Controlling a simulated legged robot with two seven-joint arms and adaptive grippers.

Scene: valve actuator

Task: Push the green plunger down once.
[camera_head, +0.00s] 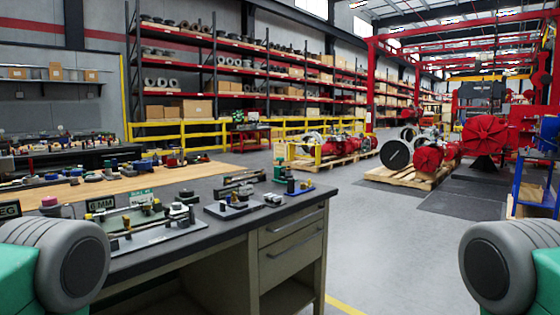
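A small green upright device (279,165) stands near the far right corner of the dark workbench (237,224). It is the only clearly green upright piece on the bench, but it is too small to make out a plunger on it or how far down that is. A small dark cylinder stands just in front of it. Rounded grey and green parts of my arms show at the lower left and lower right edges. Neither gripper shows in the view, and nothing of mine touches the bench top pieces that I can see.
Metal fixtures on plates (150,238) crowd the near bench top. A wooden-topped table (130,178) adjoins behind. Pallets with red machinery (415,170) and tall shelves (225,68) stand farther back.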

